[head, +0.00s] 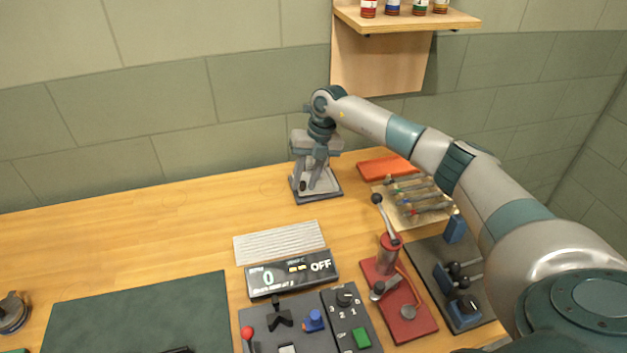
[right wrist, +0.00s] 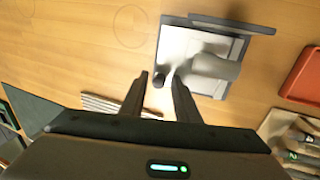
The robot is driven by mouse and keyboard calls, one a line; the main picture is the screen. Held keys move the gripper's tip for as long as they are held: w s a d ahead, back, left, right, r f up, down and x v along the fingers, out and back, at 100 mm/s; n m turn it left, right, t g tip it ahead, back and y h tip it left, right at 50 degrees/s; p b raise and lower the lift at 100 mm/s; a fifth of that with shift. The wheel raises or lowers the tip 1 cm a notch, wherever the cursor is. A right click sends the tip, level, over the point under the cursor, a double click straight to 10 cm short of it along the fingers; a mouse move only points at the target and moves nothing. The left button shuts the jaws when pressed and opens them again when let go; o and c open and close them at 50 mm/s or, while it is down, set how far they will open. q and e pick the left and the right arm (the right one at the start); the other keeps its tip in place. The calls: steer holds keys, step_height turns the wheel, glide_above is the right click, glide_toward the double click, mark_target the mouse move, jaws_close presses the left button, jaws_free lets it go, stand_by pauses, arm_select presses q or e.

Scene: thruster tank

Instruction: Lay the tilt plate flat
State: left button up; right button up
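What seems to be the tilt plate is a small fixture with a pale plate on a dark-edged base (head: 329,191), at the back of the bench. In the right wrist view its pale surface (right wrist: 203,83) shows with a grey cylinder (right wrist: 215,67) and a dark bar along one edge. My right gripper (head: 310,181) points down over the fixture and hides much of it. Its fingers (right wrist: 160,76) are apart, with a small dark knob (right wrist: 158,81) showing between the tips. I cannot tell the plate's exact tilt. My left gripper is not in view.
A red hand pump (head: 405,309) and a tool board (head: 412,203) stand at the right, under my arm. A display reading OFF (head: 292,277) and a control panel (head: 318,327) are in front. An orange tray (head: 387,167) lies behind. The bench's back left is clear.

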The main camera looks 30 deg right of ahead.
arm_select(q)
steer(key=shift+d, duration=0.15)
arm_select(e)
jaws_close()
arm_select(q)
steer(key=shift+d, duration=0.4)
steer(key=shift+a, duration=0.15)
arm_select(e)
steer(key=shift+f, duration=0.1)
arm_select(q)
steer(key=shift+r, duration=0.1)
arm_select(e)
steer(key=shift+f, duration=0.1)
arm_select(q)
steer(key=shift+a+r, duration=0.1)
arm_select(e)
steer(key=shift+a+f+h, duration=0.15)
steer(key=shift+f+h, duration=0.15)
steer(key=shift+h, duration=0.2)
